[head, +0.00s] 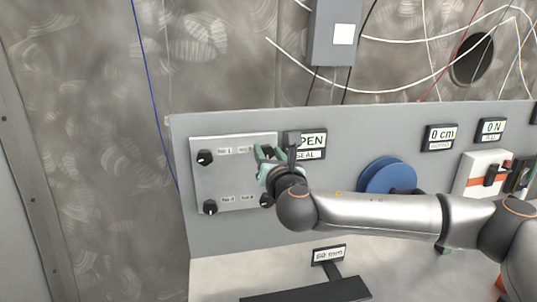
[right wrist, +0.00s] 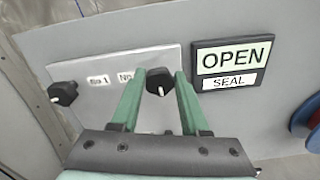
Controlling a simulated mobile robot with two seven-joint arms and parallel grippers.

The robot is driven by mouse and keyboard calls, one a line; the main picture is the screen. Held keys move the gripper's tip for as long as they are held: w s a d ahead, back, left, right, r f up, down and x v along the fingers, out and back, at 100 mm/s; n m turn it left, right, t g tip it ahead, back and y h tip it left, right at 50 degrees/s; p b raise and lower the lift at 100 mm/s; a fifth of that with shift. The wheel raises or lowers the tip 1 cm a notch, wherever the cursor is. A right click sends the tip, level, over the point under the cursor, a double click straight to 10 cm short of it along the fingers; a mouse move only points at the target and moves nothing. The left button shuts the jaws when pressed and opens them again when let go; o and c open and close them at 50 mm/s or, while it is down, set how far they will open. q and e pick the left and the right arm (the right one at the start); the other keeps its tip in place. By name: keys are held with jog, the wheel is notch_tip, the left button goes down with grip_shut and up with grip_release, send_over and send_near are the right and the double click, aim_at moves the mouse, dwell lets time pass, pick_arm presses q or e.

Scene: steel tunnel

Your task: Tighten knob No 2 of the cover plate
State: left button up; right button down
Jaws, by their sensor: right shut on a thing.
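The light grey cover plate (head: 235,180) is on the panel, with a black knob near each corner. Knob No 1 (head: 205,157) is at its upper left and also shows in the right wrist view (right wrist: 62,94). Knob No 2 (right wrist: 159,82), black with a white mark, is at the upper right; in the head view my gripper partly hides it. My right gripper (right wrist: 159,78) has its green fingers on either side of knob No 2, shut on it. It also shows in the head view (head: 267,153). My left gripper is not in view.
Two lower knobs (head: 210,207) are on the plate, the right one partly hidden by my wrist. An OPEN SEAL sign (right wrist: 235,66) is just right of the plate. A blue disc (head: 385,176) is further right, behind my right arm.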

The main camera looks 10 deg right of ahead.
jog(key=m, duration=0.1)
jog(key=m+b, duration=0.1)
jog(key=m, duration=0.2)
jog(key=shift+d+f, duration=0.1)
jog(key=shift+f, duration=0.15)
jog(key=m+b, duration=0.1)
jog(key=m, duration=0.3)
jog(key=shift+m, duration=0.3)
jog(key=m, duration=0.4)
jog(key=shift+f, duration=0.1)
jog(key=shift+d+m, duration=0.1)
jog(key=shift+m, duration=2.1)
jog(key=shift+c, duration=2)
grip_release()
jog(key=shift+s+b, duration=0.1)
jog(key=shift+b, duration=0.2)
jog(key=s+b, duration=0.2)
jog(key=s, duration=1)
jog(key=shift+s, duration=0.2)
